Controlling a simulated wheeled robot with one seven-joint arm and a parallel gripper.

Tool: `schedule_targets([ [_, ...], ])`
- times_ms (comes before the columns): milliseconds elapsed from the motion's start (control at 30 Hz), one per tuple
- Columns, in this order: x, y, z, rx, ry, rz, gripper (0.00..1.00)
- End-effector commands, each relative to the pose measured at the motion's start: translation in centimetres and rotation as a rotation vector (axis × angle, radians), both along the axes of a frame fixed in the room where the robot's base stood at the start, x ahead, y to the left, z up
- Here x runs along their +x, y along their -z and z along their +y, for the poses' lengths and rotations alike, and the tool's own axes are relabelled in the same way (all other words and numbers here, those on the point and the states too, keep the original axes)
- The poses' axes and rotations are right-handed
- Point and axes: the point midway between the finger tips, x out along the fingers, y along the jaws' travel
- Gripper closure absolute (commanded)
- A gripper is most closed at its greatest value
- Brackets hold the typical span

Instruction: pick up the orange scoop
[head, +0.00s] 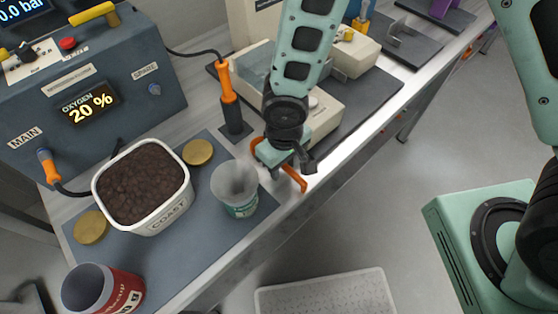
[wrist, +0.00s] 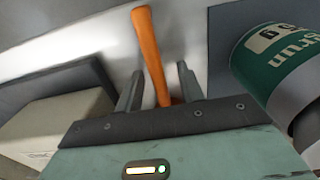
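The orange scoop (head: 294,179) is at the front edge of the bench, partly hidden by my gripper (head: 286,163). One orange part curves out at the gripper's left side and a straight part extends to the lower right. In the wrist view, the orange scoop's handle (wrist: 148,48) runs between the two fingers of my gripper (wrist: 158,82). The scoop's other end is hidden behind the gripper body.
A can with a green label (head: 241,207) stands close left of my gripper and looms right in the wrist view (wrist: 275,60). A white tub marked COAST (head: 170,213) holds dark granules. A red cup (head: 120,292) stands front left. An orange-handled tool (head: 226,78) stands upright behind.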

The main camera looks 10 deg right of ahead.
Motion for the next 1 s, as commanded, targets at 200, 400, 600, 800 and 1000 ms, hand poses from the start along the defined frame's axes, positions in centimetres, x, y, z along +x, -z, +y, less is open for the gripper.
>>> schedule_targets([
  [200,0.0,0.0,0.0,0.0,0.0,0.0,1.0],
  [400,0.0,-0.1,0.0,0.0,0.0,0.0,1.0],
  [600,0.1,-0.9,0.0,0.001,0.002,-0.002,1.0],
  [800,0.2,-4.5,0.0,0.004,0.003,-0.004,1.0],
  [1000,0.1,-8.1,0.0,0.002,0.002,-0.003,1.0],
])
